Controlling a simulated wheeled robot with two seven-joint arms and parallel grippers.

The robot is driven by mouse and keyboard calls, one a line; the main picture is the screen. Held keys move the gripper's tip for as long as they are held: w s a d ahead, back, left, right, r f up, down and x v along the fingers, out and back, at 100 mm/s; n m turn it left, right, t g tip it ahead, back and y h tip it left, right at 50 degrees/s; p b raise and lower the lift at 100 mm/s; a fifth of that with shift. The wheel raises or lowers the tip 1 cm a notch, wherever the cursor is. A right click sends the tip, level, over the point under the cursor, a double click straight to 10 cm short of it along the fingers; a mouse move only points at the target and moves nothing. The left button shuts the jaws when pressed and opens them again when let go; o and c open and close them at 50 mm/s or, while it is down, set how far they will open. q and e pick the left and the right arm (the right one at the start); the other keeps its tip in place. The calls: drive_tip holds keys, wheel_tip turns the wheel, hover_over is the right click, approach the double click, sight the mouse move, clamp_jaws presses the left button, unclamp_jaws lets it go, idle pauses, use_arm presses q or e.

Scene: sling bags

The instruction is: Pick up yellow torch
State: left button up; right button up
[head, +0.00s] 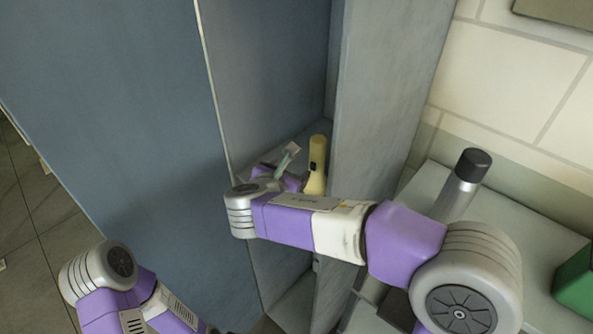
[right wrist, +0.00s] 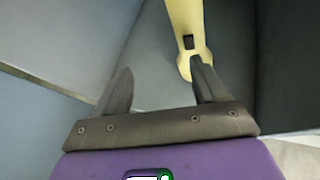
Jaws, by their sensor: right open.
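The yellow torch (head: 315,172) is inside the open locker, by its right wall, with its long side roughly upright in the head view. A dark switch shows on its body. In the right wrist view the torch (right wrist: 186,18) comes down from the top edge, and its wider end is partly covered by the right-hand finger. My right gripper (right wrist: 161,66) is open with nothing between its fingers. The torch is beyond the right-hand finger, not centred in the gap; I cannot tell whether they touch. In the head view my right wrist hides most of that gripper. My left gripper is out of view.
The blue locker door (head: 130,110) fills the left. The locker's right side wall (head: 385,90) stands close to my right arm. A grey cylinder with a black cap (head: 466,178) stands on a pale surface at right, near a green object (head: 576,290).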

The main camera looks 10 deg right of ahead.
sight(314, 161)
drive_tip(key=shift+n+h, duration=0.3)
drive_tip(key=shift+h, duration=0.4)
drive_tip(key=d, duration=0.1)
drive_tip(key=d+r, duration=0.1)
drive_tip(key=d, duration=0.2)
drive_tip(key=shift+s+d+r, duration=0.2)
drive_tip(key=shift+s+r, duration=0.1)
drive_tip(key=x, duration=0.7)
drive_tip(key=shift+f+p, duration=0.2)
drive_tip(key=shift+p, duration=0.2)
drive_tip(key=shift+a, duration=0.1)
drive_tip(key=shift+c, duration=0.2)
drive_tip(key=c, duration=1.1)
